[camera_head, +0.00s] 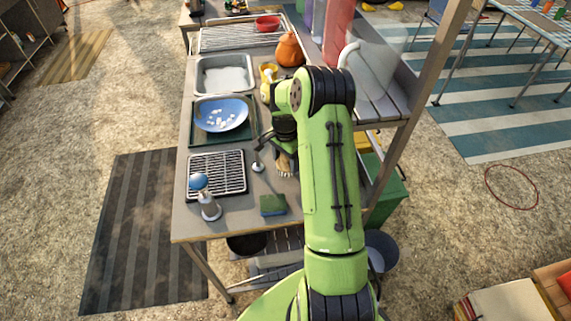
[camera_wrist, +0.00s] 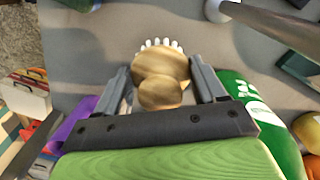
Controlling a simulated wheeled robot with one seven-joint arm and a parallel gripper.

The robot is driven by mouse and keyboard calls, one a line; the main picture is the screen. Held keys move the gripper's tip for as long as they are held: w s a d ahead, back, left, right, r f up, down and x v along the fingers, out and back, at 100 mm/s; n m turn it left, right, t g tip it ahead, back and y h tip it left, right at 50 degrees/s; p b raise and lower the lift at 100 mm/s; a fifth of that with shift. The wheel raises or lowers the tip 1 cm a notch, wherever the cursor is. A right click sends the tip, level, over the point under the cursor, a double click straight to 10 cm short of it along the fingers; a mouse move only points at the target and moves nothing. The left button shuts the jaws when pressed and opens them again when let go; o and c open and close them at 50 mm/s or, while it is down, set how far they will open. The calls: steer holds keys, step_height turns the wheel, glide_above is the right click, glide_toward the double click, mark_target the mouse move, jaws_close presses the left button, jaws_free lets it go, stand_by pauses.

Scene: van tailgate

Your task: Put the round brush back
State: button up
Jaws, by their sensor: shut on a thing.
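The round brush has a pale wooden head and knob with white bristles. It shows in the wrist view (camera_wrist: 160,66) between my two fingers, and in the head view (camera_head: 284,166) just below my gripper (camera_head: 284,146), over the grey worktop (camera_head: 240,221). My gripper (camera_wrist: 161,88) is shut on the brush's wooden knob. The bristles face away from the wrist camera. I cannot tell whether they touch the worktop. My green arm hides part of the worktop's right side.
A green sponge (camera_head: 273,205) lies in front. A blue bowl (camera_head: 221,113) sits behind. A green bottle (camera_wrist: 252,112) is close to the right finger in the wrist view.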

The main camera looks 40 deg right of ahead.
steer(key=shift+f, duration=1.25)
steer(key=o, duration=1.2)
